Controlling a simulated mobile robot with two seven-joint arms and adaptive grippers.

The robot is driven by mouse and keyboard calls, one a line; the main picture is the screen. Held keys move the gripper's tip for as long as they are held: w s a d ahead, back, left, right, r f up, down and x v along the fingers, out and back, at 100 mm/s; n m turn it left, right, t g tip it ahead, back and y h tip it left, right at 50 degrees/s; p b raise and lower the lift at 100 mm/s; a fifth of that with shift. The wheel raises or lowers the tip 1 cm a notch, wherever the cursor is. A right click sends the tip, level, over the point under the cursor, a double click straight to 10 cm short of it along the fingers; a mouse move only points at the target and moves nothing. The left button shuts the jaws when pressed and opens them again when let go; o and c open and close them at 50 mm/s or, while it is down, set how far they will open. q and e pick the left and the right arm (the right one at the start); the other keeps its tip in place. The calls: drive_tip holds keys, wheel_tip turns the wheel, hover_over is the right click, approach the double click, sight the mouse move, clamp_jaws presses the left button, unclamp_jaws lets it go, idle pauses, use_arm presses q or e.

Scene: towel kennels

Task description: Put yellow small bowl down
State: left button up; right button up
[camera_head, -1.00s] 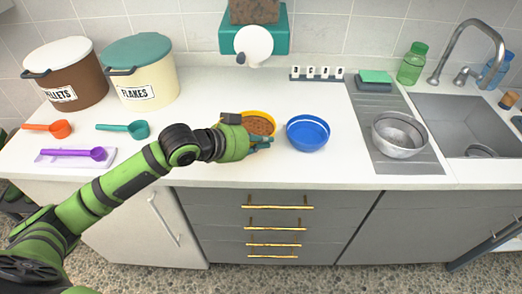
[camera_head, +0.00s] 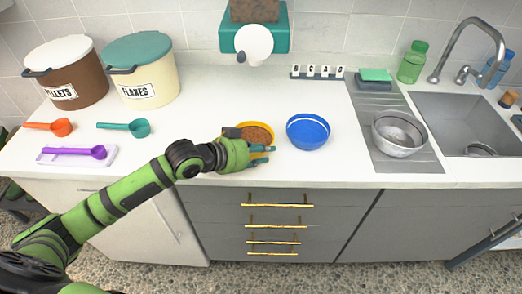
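The small yellow bowl (camera_head: 270,130) holds brown food and is upright at the counter's middle, left of the blue bowl (camera_head: 308,133). My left gripper (camera_head: 263,155) is at the bowl's near side. Its two teal fingers show apart from each other, with a gap between them, so it looks open. The gripper body and fingers hide the bowl's near left wall and its base, so I cannot tell whether a finger still touches the rim. My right gripper is not in view.
A metal bowl (camera_head: 399,134) stands on the grey drainboard (camera_head: 378,158) beside the sink (camera_head: 465,125). Orange (camera_head: 61,127), teal (camera_head: 138,128) and purple (camera_head: 88,152) scoops lie at left, before two bins.

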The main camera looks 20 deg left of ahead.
use_arm(q)
drive_tip(key=b+v, duration=0.1)
drive_tip(key=v, duration=1.1)
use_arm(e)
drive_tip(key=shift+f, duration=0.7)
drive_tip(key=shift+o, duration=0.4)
